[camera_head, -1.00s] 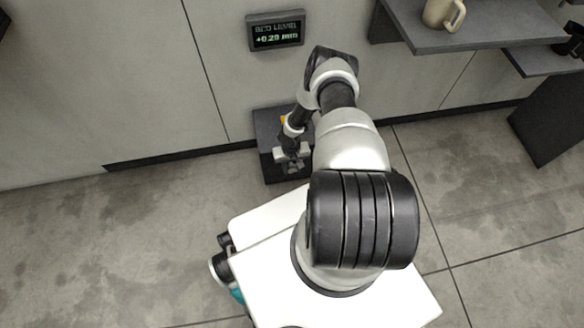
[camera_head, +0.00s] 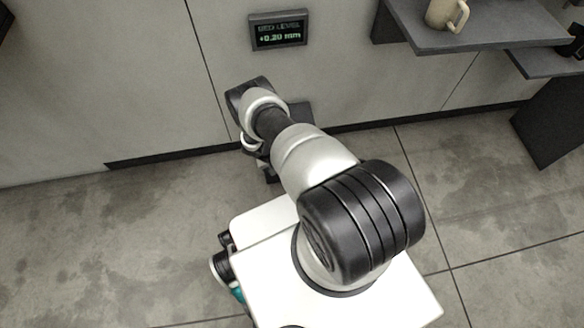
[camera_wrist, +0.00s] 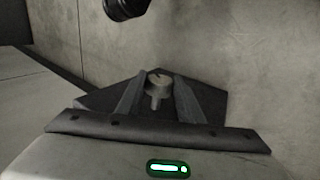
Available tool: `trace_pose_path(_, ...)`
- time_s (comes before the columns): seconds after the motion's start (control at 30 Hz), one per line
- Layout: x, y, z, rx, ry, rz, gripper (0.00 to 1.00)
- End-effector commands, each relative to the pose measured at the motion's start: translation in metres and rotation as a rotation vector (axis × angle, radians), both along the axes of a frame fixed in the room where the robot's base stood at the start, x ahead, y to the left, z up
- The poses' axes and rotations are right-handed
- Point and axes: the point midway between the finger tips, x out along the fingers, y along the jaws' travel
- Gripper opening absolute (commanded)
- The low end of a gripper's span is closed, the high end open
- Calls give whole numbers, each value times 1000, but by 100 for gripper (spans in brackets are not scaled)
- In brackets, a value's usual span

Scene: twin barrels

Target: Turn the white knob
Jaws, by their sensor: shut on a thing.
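The white knob (camera_wrist: 158,77) looks pale grey in the wrist view and has a small dark mark on top. It sits on a dark base (camera_wrist: 211,98), between the two fingers of my gripper (camera_wrist: 157,90). The gripper is shut on the knob, with a finger on each side. In the head view my arm hides the knob and most of the dark box (camera_head: 301,112) by the wall. A wall display (camera_head: 279,30) reads "BED LEVEL +0.20 mm".
A grey shelf (camera_head: 480,36) on the right wall holds a beige mug (camera_head: 441,14). A lower dark shelf (camera_head: 545,63) is at the far right. The concrete floor (camera_head: 120,230) is clear to the left.

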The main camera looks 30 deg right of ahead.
Motion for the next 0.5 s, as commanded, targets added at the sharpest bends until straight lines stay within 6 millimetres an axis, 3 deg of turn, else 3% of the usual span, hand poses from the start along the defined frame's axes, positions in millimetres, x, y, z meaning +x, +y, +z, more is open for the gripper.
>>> trace_pose_path(0.5, 0, 4, -3, -161, 48, 0, 11)
